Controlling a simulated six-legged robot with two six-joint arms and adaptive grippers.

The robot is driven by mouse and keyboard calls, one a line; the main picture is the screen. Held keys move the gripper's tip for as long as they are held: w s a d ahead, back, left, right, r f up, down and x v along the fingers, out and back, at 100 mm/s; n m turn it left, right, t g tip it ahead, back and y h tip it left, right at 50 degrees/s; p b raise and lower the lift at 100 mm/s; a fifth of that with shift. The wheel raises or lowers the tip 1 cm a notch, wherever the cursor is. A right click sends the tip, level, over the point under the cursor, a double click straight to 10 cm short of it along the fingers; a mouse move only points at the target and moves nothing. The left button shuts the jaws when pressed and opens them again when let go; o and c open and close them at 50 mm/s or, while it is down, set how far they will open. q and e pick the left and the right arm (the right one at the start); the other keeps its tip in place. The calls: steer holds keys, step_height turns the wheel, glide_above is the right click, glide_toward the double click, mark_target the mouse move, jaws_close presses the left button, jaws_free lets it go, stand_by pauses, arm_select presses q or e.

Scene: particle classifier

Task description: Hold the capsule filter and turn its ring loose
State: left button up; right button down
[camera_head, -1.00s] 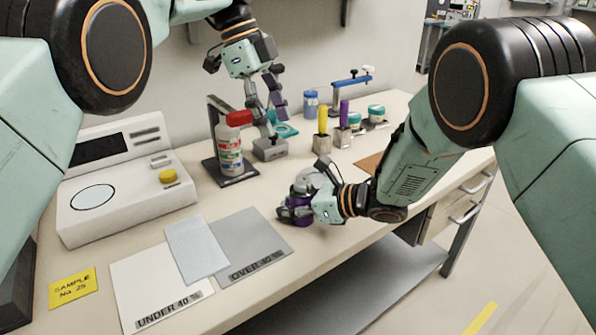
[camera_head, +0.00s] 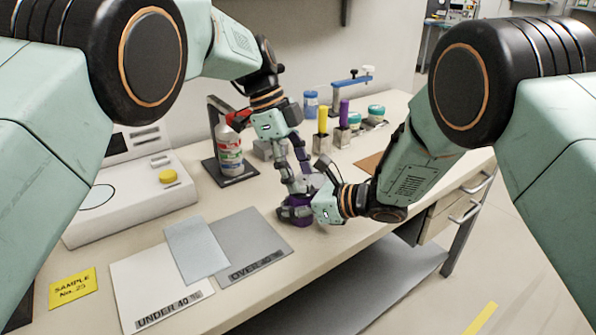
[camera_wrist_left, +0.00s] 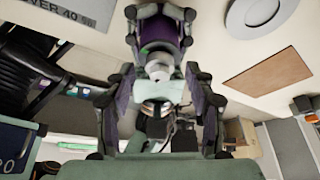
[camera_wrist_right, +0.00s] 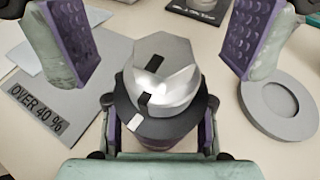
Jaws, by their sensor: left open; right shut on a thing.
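The capsule filter (camera_head: 296,214) stands on the bench, mostly hidden by my grippers in the head view. In the right wrist view its pale faceted top (camera_wrist_right: 165,75) shows above a dark collar, the likely ring (camera_wrist_right: 165,122). My right gripper (camera_head: 303,206) is shut on the filter low down, from the right. My left gripper (camera_head: 299,186) is open and points down from above. Its two purple-padded fingers stand on either side of the filter's top in the right wrist view, with gaps between. In the left wrist view the filter's purple body (camera_wrist_left: 164,28) shows near the fingertips.
Grey OVER 40 % (camera_head: 250,255) and white UNDER 40 % (camera_head: 150,285) mats lie at the front left. A round grey dish (camera_wrist_right: 285,105) is near the filter.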

arm_select(q)
steer(key=shift+f, duration=0.15)
jaws_close()
steer(key=shift+s+n+t, duration=0.1)
steer(key=shift+n+t, duration=0.35)
steer(key=shift+n, duration=0.8)
steer(key=shift+s+n+t, duration=0.1)
steer(key=shift+n+t, duration=0.35)
steer(key=shift+n, duration=0.8)
jaws_free()
